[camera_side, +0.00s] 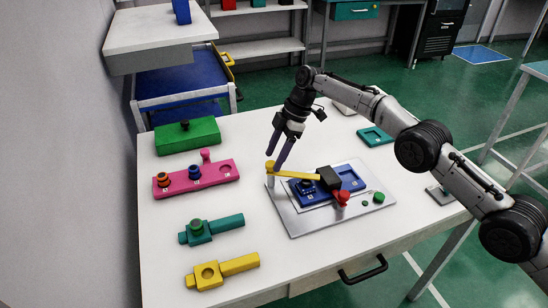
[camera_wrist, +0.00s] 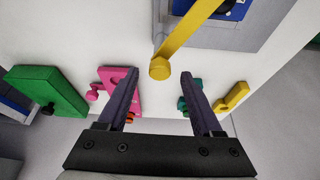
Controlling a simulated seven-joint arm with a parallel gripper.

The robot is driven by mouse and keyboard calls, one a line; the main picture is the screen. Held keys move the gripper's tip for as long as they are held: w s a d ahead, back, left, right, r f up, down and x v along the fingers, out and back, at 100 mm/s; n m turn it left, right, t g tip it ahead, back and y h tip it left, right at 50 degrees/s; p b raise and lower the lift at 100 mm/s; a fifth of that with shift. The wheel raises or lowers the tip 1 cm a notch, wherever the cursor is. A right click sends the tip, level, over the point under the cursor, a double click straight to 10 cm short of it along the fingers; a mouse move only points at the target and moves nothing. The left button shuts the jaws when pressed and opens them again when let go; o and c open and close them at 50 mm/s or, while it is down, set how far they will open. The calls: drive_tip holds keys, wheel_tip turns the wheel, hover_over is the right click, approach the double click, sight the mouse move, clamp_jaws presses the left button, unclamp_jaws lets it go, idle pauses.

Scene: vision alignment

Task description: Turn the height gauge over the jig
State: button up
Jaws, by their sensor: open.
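The height gauge is a yellow bar (camera_side: 300,175) with a yellow knob (camera_side: 270,166) on a white post at the plate's left corner. A black block (camera_side: 328,178) and a red tip (camera_side: 343,198) appear at its other end. In the side view the bar crosses the blue jig (camera_side: 350,178). My gripper (camera_side: 276,160) is open and points down beside the knob. In the wrist view, the knob (camera_wrist: 160,68) appears between the fingertips (camera_wrist: 160,77). I cannot tell whether they touch it. The jig shows only partly at the wrist view's top (camera_wrist: 232,9).
The jig lies on a silver plate (camera_side: 300,222) with a green button (camera_side: 379,197). On the table's left are a green box (camera_side: 187,135), a pink fixture (camera_side: 222,176), a teal holder (camera_side: 225,224) and a yellow holder (camera_side: 235,266). A teal square part (camera_side: 375,137) lies behind the plate.

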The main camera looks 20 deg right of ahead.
drive_tip(key=v, duration=0.6)
drive_tip(key=shift+r, duration=0.15)
drive_tip(key=shift+d, duration=0.15)
